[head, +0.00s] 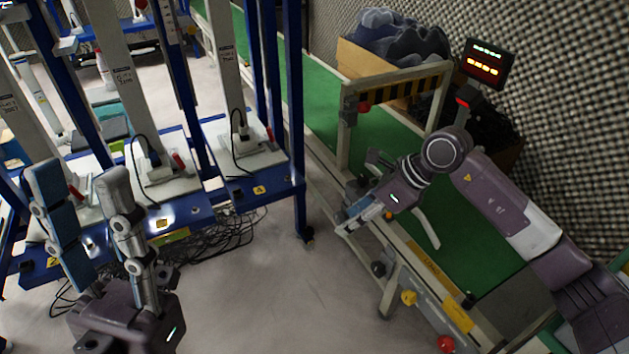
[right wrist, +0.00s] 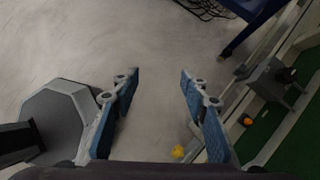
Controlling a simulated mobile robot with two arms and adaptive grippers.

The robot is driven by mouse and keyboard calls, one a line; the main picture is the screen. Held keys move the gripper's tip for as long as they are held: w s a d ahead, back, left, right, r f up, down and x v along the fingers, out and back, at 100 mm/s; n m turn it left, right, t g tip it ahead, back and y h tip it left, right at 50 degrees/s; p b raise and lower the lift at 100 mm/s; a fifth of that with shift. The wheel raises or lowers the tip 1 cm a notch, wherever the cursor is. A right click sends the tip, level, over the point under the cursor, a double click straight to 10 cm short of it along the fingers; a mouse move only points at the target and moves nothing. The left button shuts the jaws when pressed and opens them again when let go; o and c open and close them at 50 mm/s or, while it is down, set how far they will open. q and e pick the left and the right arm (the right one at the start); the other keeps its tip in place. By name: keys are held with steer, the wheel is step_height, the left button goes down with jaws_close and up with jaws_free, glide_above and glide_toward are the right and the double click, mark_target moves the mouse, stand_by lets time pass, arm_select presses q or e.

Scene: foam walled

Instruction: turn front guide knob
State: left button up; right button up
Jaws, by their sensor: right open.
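The green-belted conveyor (head: 465,235) runs along the right of the head view. Its near side carries a dark round knob (head: 378,268) and a yellow knob (head: 408,297); I cannot tell which is the front guide knob. My right gripper (head: 354,190) is over the conveyor's near edge, above and beyond these knobs. In the right wrist view my right gripper (right wrist: 160,72) is open, with bare floor between its fingers and a yellow part (right wrist: 178,152) near its right finger. My left gripper (head: 78,172) is open and empty at the left, in front of the blue stands.
Blue-framed test stands (head: 270,190) with cables fill the left. A striped gantry (head: 400,92) spans the belt, with a lit display (head: 488,63) beside it. A red button (head: 446,344) is low on the conveyor's side. The floor (head: 280,290) between stands and conveyor is clear.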

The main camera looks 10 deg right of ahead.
steer(key=w+a+r+m+t+y, duration=0.2)
steer(key=w+a+r+m+y, duration=0.4)
steer(key=r+y, duration=0.4)
steer(key=shift+w+r+m, duration=0.15)
steer(key=shift+w+m, duration=0.05)
steer(key=shift+m, duration=0.7)
steer(key=shift+a, duration=0.1)
